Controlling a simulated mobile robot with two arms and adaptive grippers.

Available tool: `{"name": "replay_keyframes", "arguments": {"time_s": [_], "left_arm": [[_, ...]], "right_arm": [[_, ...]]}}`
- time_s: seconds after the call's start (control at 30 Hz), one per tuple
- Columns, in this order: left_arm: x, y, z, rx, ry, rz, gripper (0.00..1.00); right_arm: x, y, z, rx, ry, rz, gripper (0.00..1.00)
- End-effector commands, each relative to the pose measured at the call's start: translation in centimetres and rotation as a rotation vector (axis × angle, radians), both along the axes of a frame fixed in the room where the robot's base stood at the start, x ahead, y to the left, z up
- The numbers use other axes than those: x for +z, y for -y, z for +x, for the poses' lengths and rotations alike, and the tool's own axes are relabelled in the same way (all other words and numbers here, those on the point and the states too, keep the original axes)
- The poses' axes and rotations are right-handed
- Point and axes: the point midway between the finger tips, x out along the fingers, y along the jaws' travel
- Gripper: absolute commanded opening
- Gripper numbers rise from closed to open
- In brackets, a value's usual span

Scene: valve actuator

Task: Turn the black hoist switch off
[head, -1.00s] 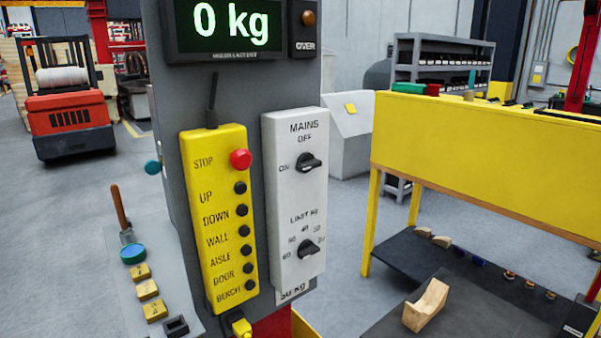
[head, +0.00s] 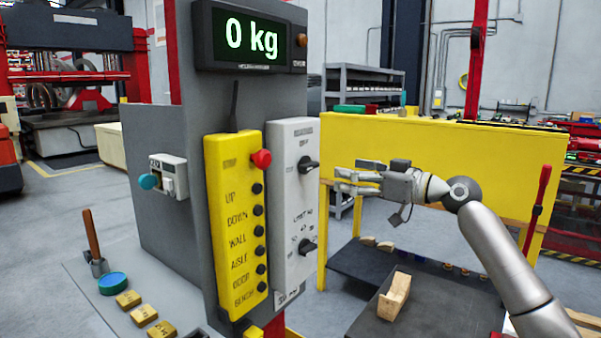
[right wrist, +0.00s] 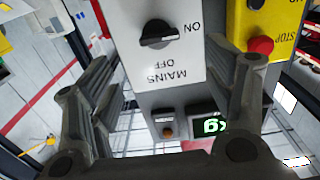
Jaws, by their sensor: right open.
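The black MAINS switch (head: 308,163) is a rotary knob near the top of the white panel (head: 292,215) on the grey column. In the right wrist view the knob (right wrist: 158,34) appears upside down. Its bar lies roughly level, in line with the ON label; OFF is printed between it and MAINS. My right gripper (head: 345,181) is open and empty, to the right of the panel and apart from the knob. In the right wrist view its two fingers (right wrist: 176,75) stand wide apart with the panel between and beyond them. My left gripper is out of view.
A second black knob (head: 307,247) sits lower on the panel. A yellow button box (head: 236,225) with a red STOP button (head: 261,159) stands close left. The display (head: 252,37) above reads 0 kg. A yellow bench (head: 440,150) is behind my right arm.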

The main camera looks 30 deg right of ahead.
Motion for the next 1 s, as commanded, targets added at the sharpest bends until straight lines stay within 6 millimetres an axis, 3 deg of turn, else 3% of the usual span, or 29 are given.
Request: {"name": "replay_keyframes", "arguments": {"time_s": [0.27, 0.73, 1.0], "left_arm": [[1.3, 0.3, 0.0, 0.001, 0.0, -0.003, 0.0], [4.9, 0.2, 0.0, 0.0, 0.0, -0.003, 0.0], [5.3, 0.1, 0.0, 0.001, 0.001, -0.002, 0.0]], "right_arm": [[1.1, -1.0, 1.4, 0.011, 0.011, -0.001, 0.75], [0.9, -3.8, 8.4, 0.009, 0.009, 0.0, 0.75], [0.6, -4.3, 9.7, 0.007, 0.009, -0.002, 0.75]]}}
